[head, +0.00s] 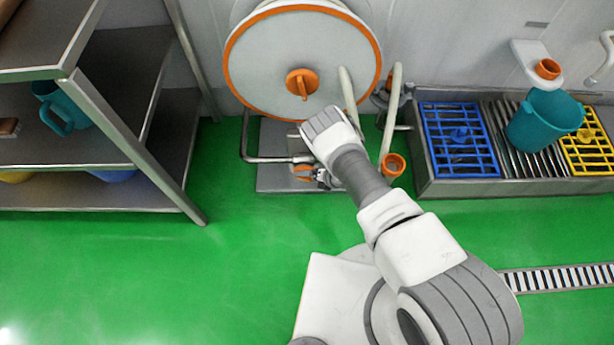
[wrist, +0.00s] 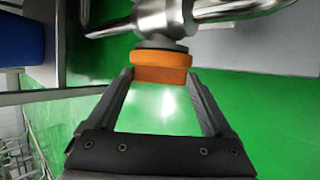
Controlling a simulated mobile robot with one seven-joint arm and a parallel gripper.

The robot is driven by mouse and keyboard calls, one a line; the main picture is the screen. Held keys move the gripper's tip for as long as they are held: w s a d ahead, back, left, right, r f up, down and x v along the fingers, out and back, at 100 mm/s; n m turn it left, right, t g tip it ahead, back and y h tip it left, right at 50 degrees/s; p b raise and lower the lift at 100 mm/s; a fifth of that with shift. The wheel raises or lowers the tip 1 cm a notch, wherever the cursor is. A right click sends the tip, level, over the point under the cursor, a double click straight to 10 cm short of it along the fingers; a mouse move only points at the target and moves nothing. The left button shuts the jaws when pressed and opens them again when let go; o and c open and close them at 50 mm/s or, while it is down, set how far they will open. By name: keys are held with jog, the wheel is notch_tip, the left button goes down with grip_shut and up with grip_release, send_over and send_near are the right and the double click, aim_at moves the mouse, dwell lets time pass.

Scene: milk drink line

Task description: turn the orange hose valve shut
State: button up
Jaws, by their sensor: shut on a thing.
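The orange hose valve (wrist: 160,66) is a short round handle on a steel pipe fitting (wrist: 163,18), at the top middle of the wrist view. My gripper (wrist: 161,76) has one fingertip on each side of the handle and is shut on it. In the head view the orange valve (head: 303,173) shows low in front of the hose reel, partly hidden by my gripper (head: 318,177) and wrist. The handle's exact turn angle cannot be told.
The hose reel (head: 250,65) with its orange rim stands behind the valve. A steel shelf (head: 140,145) is at the left. An orange-ended hose (head: 392,163) hangs just right of my wrist. A trough (head: 425,187) with blue and yellow grates is farther right. Green floor lies clear in front.

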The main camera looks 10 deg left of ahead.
jog(key=y, duration=0.2)
jog(key=m+y, duration=0.1)
jog(key=shift+w+d+f+y, duration=0.1)
jog(key=shift+d+f+y, duration=0.25)
jog(key=shift+f+y, duration=0.05)
dwell(0.5)
jog(key=o, duration=1.1)
jog(key=shift+o, duration=0.2)
jog(key=p+v, duration=0.6)
jog(key=v, duration=1.1)
jog(key=shift+w+d, duration=0.2)
jog(key=shift+d, duration=0.1)
